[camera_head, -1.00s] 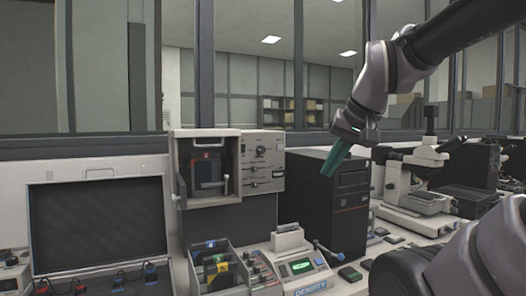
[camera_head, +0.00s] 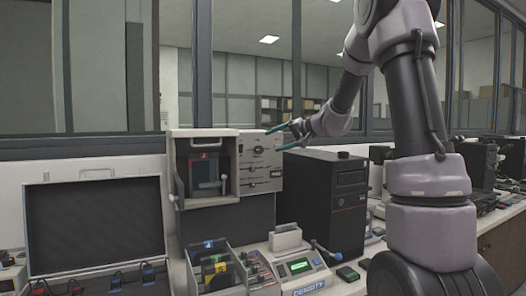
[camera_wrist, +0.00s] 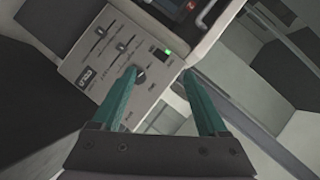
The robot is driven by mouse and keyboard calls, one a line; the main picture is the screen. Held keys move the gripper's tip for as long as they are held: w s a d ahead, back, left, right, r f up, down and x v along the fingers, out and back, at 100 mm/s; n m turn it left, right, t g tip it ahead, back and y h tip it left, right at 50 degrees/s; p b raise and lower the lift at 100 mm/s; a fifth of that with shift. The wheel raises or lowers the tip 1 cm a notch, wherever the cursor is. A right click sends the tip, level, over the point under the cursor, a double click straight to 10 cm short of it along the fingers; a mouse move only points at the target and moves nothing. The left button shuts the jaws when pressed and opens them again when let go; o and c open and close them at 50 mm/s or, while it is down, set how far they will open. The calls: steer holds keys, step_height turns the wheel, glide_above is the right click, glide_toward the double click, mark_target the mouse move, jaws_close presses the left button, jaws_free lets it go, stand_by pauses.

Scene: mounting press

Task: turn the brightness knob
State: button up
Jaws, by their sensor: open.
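The brightness knob (camera_head: 258,150) appears to be the single dark round knob on the upper part of a light grey control panel (camera_head: 275,171); its label is too small to read. In the wrist view the knob (camera_wrist: 141,75) shows right beside the left fingertip, off-centre between the jaws. My gripper (camera_head: 275,140) has green fingers, is open and empty, and points at the panel from the right. It shows in the wrist view (camera_wrist: 160,72) with the fingers wide apart. I cannot tell whether the left finger touches the knob.
Sliders (camera_wrist: 121,46) and a green-lit switch (camera_wrist: 168,51) sit on the same panel. The press chamber (camera_head: 205,172) with its handle is left of the panel. A black computer tower (camera_head: 318,205) stands to the right, below my gripper. An open case (camera_head: 95,225) is at the left.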

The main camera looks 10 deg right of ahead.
steer(key=t, duration=0.2)
glide_toward(261, 150)
steer(key=shift+m+h, duration=0.3)
steer(key=shift+m, duration=0.1)
steer(key=x, duration=0.8)
steer(key=shift+w+a+r, duration=0.15)
steer(key=shift+a+r, duration=0.05)
steer(key=shift+a, duration=0.2)
jaws_close()
